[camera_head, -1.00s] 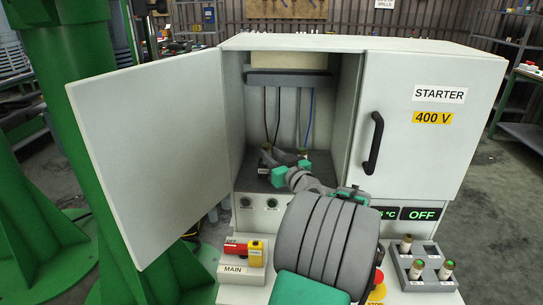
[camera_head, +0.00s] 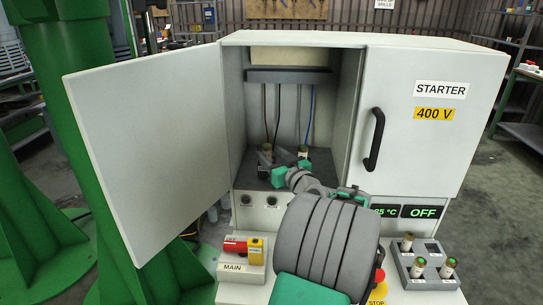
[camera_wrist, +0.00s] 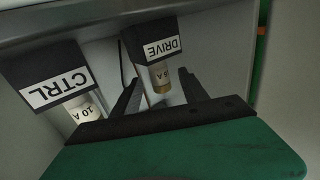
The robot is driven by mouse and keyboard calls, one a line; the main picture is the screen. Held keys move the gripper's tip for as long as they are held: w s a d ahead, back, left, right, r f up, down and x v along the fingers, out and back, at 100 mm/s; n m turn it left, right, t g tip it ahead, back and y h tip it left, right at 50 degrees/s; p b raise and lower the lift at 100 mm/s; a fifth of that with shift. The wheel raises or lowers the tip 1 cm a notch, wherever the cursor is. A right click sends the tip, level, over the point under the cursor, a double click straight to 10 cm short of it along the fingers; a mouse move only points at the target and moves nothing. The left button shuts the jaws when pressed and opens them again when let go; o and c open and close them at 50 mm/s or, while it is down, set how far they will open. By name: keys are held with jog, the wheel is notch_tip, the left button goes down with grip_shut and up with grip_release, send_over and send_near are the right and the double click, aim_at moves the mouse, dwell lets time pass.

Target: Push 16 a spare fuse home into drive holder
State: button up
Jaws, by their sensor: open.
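The drive holder (camera_wrist: 150,45) is a dark block with a DRIVE label, upside down in the wrist view. A pale fuse with a brass-coloured end (camera_wrist: 160,77) sits in it and sticks out; its print is only partly readable. My gripper (camera_wrist: 159,84) is open, with one finger on each side of this fuse and visible gaps between. In the head view, my gripper (camera_head: 284,160) is inside the open cabinet, by the left of two upright fuses (camera_head: 267,148). How deep the fuse is seated cannot be told.
The CTRL holder (camera_wrist: 55,75) with a 10 A fuse (camera_wrist: 84,110) is close beside the drive holder. The cabinet door (camera_head: 150,140) stands open at left. A grey rack (camera_head: 405,270) with several fuses is at front right. The red MAIN switch (camera_head: 235,246) is at front left.

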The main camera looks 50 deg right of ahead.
jog(key=v, duration=0.7)
jog(key=shift+s+b, duration=0.35)
jog(key=shift+s, duration=0.05)
